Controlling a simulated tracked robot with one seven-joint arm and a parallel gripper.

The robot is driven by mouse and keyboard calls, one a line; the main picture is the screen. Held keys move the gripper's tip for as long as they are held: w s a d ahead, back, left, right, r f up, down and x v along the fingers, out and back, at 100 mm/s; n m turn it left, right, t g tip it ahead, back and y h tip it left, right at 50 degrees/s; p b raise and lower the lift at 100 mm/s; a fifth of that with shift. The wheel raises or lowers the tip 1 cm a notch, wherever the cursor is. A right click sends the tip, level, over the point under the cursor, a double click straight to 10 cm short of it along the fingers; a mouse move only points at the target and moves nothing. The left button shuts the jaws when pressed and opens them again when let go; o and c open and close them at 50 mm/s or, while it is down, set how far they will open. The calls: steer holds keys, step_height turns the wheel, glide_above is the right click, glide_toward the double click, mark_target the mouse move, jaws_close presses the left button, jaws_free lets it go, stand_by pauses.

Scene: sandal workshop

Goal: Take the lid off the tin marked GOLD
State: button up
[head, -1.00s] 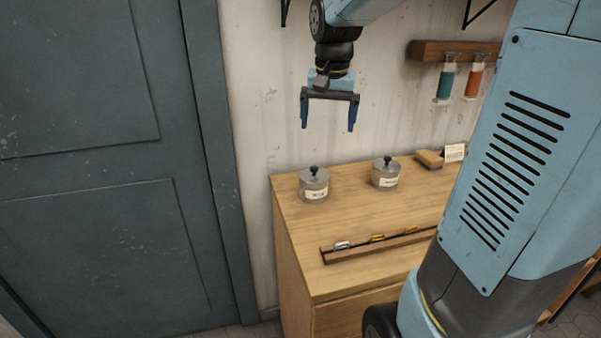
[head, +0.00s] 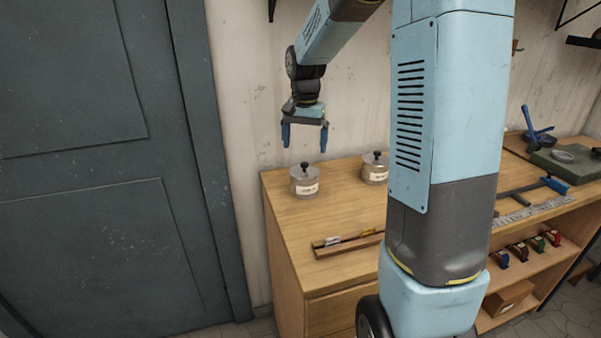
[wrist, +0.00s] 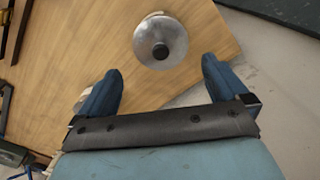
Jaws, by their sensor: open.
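Two grey metal tins with pale labels and black-knobbed lids stand on the wooden bench. The left tin (head: 304,187) is near the bench's back left corner. The right tin (head: 374,174) is partly behind my arm. The lettering is too small to read, so I cannot tell which is marked GOLD. My gripper (head: 304,148) is open and empty, pointing down above the left tin, with fingertips higher than its knob. In the wrist view, a round lid with a dark knob (wrist: 160,51) lies just ahead of the gap between my fingertips (wrist: 161,67).
A wooden rack (head: 340,245) with small clips lies along the bench front. My own arm hides the bench's middle. A ruler (head: 535,212) and a green block (head: 566,163) lie to the right. A dark door (head: 100,170) stands left; bench around the left tin is clear.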

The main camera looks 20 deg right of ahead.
mark_target(304, 164)
steer(key=shift+s+a+f, duration=0.1)
steer(key=shift+f, duration=1.75)
steer(key=shift+s+a+f, duration=0.1)
steer(key=shift+f, duration=1.7)
steer(key=shift+w, duration=0.1)
steer(key=c, duration=0.7)
steer(key=shift+r, duration=0.2)
